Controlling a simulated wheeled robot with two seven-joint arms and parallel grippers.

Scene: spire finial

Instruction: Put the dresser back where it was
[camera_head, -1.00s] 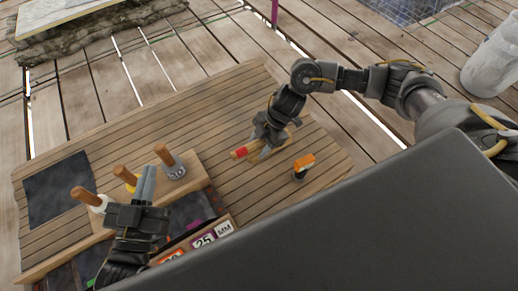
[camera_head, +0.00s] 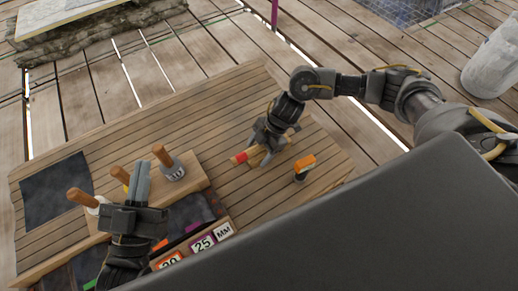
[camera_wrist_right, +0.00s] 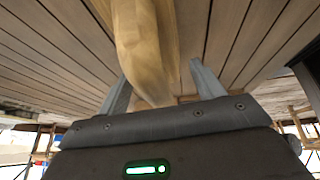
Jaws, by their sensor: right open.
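A wooden tool with a red end (camera_head: 241,157), which seems to be the dresser, lies on the slatted bench top (camera_head: 215,110). My right gripper (camera_head: 264,158) is open, low over the bench, with its fingers on either side of the tool. The right wrist view shows the pale wooden body (camera_wrist_right: 147,45) large between the two open fingers (camera_wrist_right: 160,85); part of it is hidden behind the gripper body. My left gripper (camera_head: 141,180) points away from me near the tool rack, its fingers together and nothing seen between them.
A wooden rack (camera_head: 190,182) holds several wood-handled tools (camera_head: 162,156). An orange-topped item (camera_head: 305,162) stands right of my right gripper. A dark sheet (camera_head: 55,190) lies at the bench's left. Number labels (camera_head: 203,243) show at the front. The bench's middle back is clear.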

